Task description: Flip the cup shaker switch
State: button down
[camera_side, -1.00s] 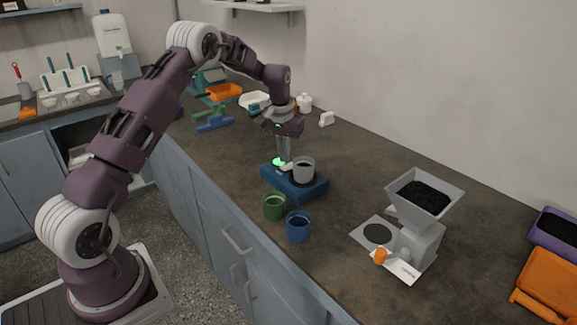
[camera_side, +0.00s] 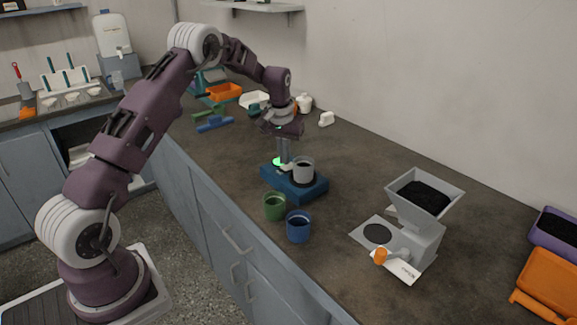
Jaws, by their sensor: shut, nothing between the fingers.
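The cup shaker (camera_side: 292,188) is a blue base on the counter, with a light grey cup (camera_side: 303,170) standing on it at the right. A green glowing spot (camera_side: 279,161) shows at the shaker's back left. My gripper (camera_side: 285,165) points down at the left part of the shaker, beside the cup, with its fingers shut and nothing between them. The switch itself is too small to make out and is partly hidden by the fingers. I cannot tell whether the fingertips touch it.
A green cup (camera_side: 274,206) and a blue cup (camera_side: 298,227) stand in front of the shaker, near the counter's front edge. A grey hopper machine (camera_side: 424,200) filled with dark grains stands to the right. The counter between the shaker and the wall is clear.

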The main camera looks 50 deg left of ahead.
aim_at(285, 167)
jog(key=shift+f, duration=0.6)
jog(key=shift+r, duration=0.15)
notch_tip(285, 167, up, 7)
dwell(0.6)
jog(key=s+d+r+m+t, duration=0.2)
jog(key=s+d+r, duration=0.95)
jog(key=r, duration=0.35)
jog(key=s+d+m+t, duration=0.1)
jog(key=s+d, duration=0.4)
jog(key=s, duration=0.7)
jog(key=s+d+m+t, duration=0.1)
jog(key=s+d+m, duration=0.2)
jog(key=s, duration=0.9)
jog(key=d, duration=0.3)
jog(key=shift+s+f+h, duration=0.3)
jog(key=shift+f+h, duration=0.1)
